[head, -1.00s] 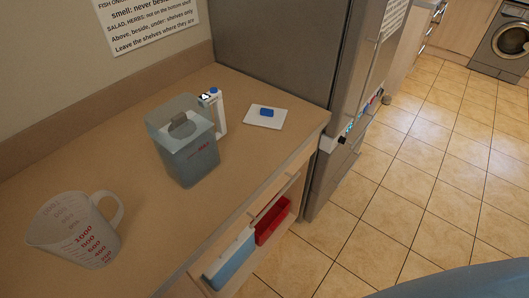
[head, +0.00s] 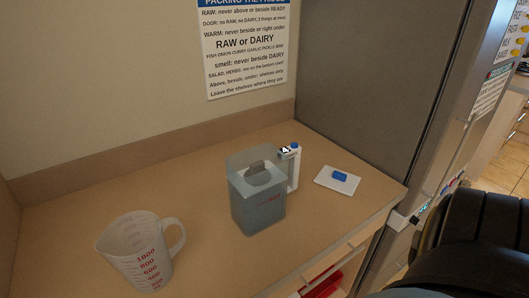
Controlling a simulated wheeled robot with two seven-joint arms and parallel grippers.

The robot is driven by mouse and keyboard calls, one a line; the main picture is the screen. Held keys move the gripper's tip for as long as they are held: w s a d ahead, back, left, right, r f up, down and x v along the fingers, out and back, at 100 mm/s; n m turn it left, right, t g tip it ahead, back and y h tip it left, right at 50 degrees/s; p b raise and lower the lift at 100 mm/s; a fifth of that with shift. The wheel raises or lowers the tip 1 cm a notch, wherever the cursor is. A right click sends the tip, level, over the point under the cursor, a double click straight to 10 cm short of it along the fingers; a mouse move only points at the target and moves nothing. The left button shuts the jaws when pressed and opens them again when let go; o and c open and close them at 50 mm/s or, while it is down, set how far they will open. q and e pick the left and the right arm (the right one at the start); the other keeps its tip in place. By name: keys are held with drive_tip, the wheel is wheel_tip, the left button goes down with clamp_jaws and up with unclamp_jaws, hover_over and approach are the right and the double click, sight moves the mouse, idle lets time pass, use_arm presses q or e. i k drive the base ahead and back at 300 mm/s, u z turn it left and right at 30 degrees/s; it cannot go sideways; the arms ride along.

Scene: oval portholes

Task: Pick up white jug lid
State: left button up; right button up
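A translucent white measuring jug (head: 142,250) with red numbers stands at the front left of the counter, its handle to the right and its top apparently open. A clear grey-tinted square container (head: 258,208) stands near the middle. A grey raised piece (head: 258,173) shows at its top; I cannot tell whether it is a lid or a handle. I cannot make out a separate white jug lid with certainty. Neither gripper is in view. A dark ribbed part at the lower right appears to be my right arm.
A slim white carton or bottle (head: 293,170) with a blue cap stands close behind the container. A flat white square (head: 328,186) bearing a blue block (head: 340,176) lies to the right. The fridge (head: 365,100) borders the counter (head: 205,200). A red bin (head: 323,287) shows below.

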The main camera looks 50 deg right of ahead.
sight(346, 183)
drive_tip(key=u, duration=0.9)
drive_tip(key=k, duration=1.2)
drive_tip(key=z, duration=1.55)
drive_tip(key=i, duration=0.45)
drive_tip(key=u, duration=0.1)
